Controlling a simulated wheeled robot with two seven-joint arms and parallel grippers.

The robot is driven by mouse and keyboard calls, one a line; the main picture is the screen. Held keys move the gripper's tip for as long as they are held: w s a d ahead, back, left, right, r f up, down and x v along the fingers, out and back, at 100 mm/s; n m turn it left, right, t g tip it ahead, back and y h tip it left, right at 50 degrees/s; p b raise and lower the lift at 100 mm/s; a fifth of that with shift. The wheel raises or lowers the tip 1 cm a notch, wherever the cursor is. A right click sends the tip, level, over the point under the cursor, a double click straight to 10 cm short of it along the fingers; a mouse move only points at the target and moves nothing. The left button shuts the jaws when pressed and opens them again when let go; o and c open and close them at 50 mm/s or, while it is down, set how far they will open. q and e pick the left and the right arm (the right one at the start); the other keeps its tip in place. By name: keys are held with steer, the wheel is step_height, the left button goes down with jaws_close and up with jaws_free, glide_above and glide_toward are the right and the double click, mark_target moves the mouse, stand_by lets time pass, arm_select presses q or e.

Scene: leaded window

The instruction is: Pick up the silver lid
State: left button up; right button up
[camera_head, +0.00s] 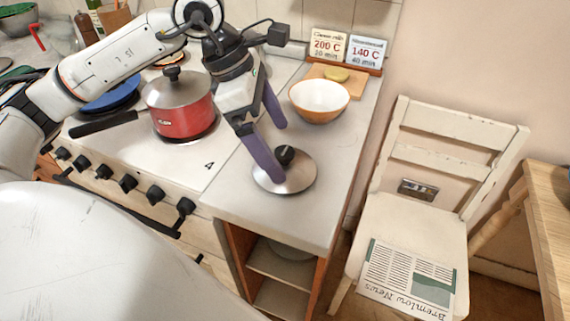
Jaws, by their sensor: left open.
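The silver lid (298,179) lies flat on the counter right of the stove, with a black knob (286,155) on top. My left gripper (277,150) reaches down over it with two purple fingers spread apart. One finger is just left of and in front of the knob, and the other is behind it. The gripper is open, and I cannot tell whether a finger touches the lid. A second silver lid (177,88) with a black knob sits on the red pot (184,120) on the stove. My right gripper is not in view.
An orange and white bowl (319,101) and a wooden board (354,88) stand behind the lid, near two recipe cards (328,44). The counter (313,217) in front is clear. A white chair (400,225) with a newspaper (407,278) stands to the right.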

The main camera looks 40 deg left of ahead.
mark_target(281, 151)
arm_select(q)
steer(key=x, duration=0.4)
steer(key=shift+s+d+f+p, duration=0.1)
steer(key=shift+d+f+p, duration=0.05)
steer(key=shift+f+p, duration=0.2)
steer(key=c, duration=0.7)
steer(key=shift+c, duration=0.2)
steer(key=shift+r, duration=0.15)
